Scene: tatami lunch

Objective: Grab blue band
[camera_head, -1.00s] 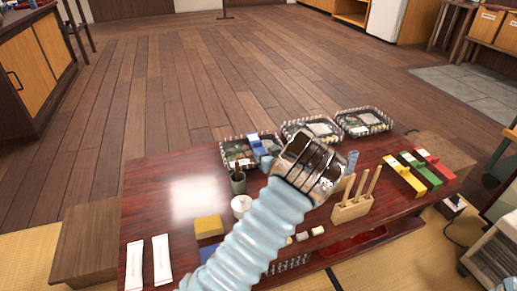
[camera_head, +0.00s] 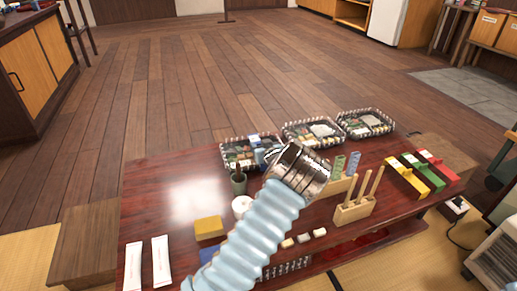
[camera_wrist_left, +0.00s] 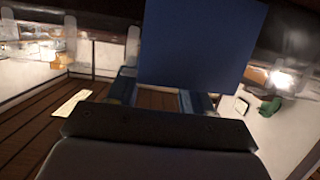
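A blue band-like piece (camera_head: 268,154) shows at the left side of my left gripper (camera_head: 300,165), by the left lunch tray, in the head view. In the left wrist view a large flat blue panel (camera_wrist_left: 202,42) stands across the ends of my left gripper's fingers (camera_wrist_left: 160,97). The fingers are apart near the palm. The panel hides their tips, so I cannot tell whether they grip it. In the head view the gripper's back faces me and hides its fingers. My right gripper is not in view.
Lunch trays (camera_head: 365,123) line the table's back edge. A wooden holder (camera_head: 354,211) with sticks stands right of the gripper. Yellow (camera_head: 404,178), green (camera_head: 421,170) and red (camera_head: 437,166) long cases lie at the right. A yellow block (camera_head: 209,227) lies at the left.

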